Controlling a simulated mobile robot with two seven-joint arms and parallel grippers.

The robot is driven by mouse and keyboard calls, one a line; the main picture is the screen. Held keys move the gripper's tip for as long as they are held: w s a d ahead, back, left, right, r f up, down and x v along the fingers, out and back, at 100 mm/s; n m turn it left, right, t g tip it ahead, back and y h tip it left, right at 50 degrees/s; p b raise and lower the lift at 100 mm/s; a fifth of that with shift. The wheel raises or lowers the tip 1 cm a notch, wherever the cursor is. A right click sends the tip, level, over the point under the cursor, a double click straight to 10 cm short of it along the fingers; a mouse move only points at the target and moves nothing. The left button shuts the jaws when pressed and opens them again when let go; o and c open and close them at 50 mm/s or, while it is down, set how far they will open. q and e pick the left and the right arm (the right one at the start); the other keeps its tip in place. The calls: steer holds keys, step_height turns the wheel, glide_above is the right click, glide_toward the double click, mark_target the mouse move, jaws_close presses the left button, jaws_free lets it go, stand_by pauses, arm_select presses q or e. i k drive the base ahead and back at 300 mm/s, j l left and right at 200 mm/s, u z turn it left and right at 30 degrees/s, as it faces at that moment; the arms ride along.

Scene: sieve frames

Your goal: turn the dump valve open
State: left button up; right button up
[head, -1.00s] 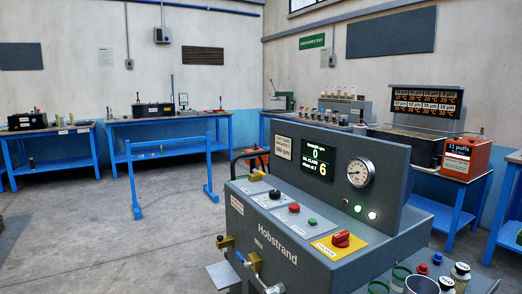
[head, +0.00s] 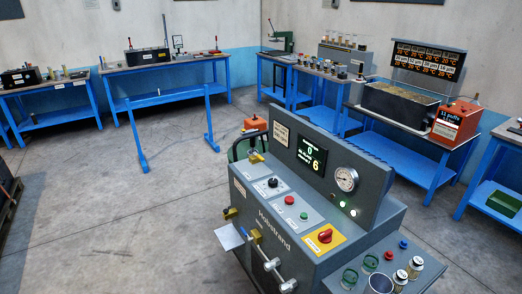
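A grey Hobstrand machine (head: 335,262) stands at the lower right of the head view. On its left front face are brass fittings: one (head: 231,213) near the far corner, and another (head: 256,236) beside a pale plate (head: 229,238). Silver rod-like fittings with rounded ends (head: 271,264) stick out nearer to me. I cannot tell which fitting is the dump valve, nor whether it is open or closed. No label for it is readable. Neither of my grippers is in view.
The machine's top carries a red rotary knob on a yellow plate (head: 338,239), buttons, a lit display (head: 311,154) and a gauge (head: 346,179). Jars (head: 400,279) stand at its right. A blue frame (head: 166,97) and benches stand behind. Floor left of the machine is clear.

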mark_target(259, 156)
steer(key=i+j+z, duration=0.1)
steer(key=i+j, duration=0.45)
steer(key=i+j+z, duration=0.15)
steer(key=j, duration=0.25)
steer(key=i+j+z, duration=0.1)
steer(key=i+j, duration=0.25)
steer(key=i+j+z, duration=0.1)
steer(key=i+j, duration=0.4)
steer(key=j, duration=0.25)
steer(key=i+j+z, duration=0.15)
steer(key=j, duration=0.25)
steer(key=i+j+z, duration=0.1)
steer(key=i+j, duration=0.15)
steer(key=j, duration=0.15)
